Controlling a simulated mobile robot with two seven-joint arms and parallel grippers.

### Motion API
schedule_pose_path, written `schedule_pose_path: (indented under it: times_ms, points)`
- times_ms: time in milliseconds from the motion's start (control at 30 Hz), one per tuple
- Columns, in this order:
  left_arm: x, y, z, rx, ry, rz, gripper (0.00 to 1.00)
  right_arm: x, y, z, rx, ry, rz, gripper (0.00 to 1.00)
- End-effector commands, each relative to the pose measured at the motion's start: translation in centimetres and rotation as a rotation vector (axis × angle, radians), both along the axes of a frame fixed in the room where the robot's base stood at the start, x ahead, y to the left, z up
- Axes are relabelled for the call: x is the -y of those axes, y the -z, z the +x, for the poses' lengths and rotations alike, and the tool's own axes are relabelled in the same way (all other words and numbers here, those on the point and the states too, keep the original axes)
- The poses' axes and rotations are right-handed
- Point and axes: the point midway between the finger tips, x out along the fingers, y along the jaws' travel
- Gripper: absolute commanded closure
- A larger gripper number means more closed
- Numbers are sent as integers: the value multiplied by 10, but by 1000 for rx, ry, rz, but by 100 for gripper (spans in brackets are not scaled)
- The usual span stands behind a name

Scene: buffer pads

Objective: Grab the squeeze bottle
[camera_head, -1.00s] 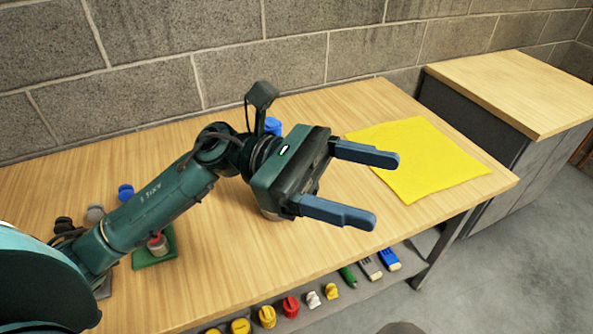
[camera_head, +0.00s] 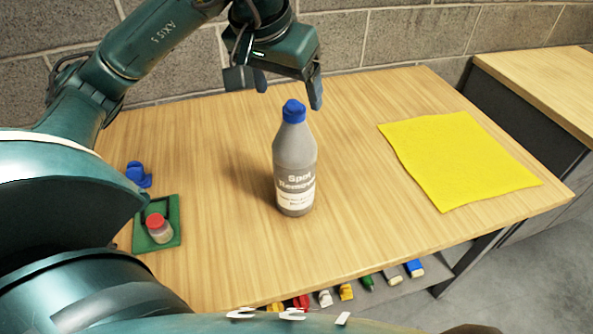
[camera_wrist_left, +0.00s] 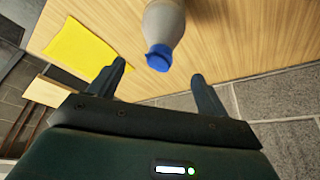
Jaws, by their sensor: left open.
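The squeeze bottle (camera_head: 295,160) is grey with a blue cap and a "Spot Remover" label. It stands upright on the wooden table, near the middle of the head view. My left gripper (camera_head: 286,98) is open and empty, with its fingers pointing down above and behind the bottle's cap. In the left wrist view the bottle (camera_wrist_left: 165,25) has its blue cap toward the gap between the open fingers (camera_wrist_left: 162,82). I see no contact between fingers and bottle. My right gripper is not in view.
A yellow cloth (camera_head: 455,158) lies flat at the table's right. A green tray (camera_head: 168,238) with a small red-capped jar (camera_head: 158,228) and a blue item (camera_head: 138,175) are at the left. Several small items sit on a shelf below the front edge. A block wall stands behind.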

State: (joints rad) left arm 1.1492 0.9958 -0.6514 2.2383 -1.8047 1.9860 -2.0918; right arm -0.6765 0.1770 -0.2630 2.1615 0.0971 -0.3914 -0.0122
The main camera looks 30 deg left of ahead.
Motion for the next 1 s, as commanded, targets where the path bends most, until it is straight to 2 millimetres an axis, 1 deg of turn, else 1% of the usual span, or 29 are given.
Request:
schedule_pose_path:
  times_ms: [33,100,367,533,633,733,933,967,1000]
  points:
    - [0,11,3,-4,-1,-1,22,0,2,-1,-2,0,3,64]
    - [-1,20,8,-3,-1,-1,22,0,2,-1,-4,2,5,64]
    - [-1,39,15,-2,-1,-1,22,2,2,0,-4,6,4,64]
    - [-1,63,24,-6,-1,-4,22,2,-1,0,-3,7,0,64]
    - [-1,75,29,-3,1,-4,22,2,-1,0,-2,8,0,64]
    - [-2,80,32,-1,0,-3,22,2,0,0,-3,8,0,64]
    - [-2,81,32,1,0,-3,22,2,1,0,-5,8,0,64]
    - [-2,81,32,1,0,-3,23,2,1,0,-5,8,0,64]
    - [-2,81,32,1,0,-3,27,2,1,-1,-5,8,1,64]
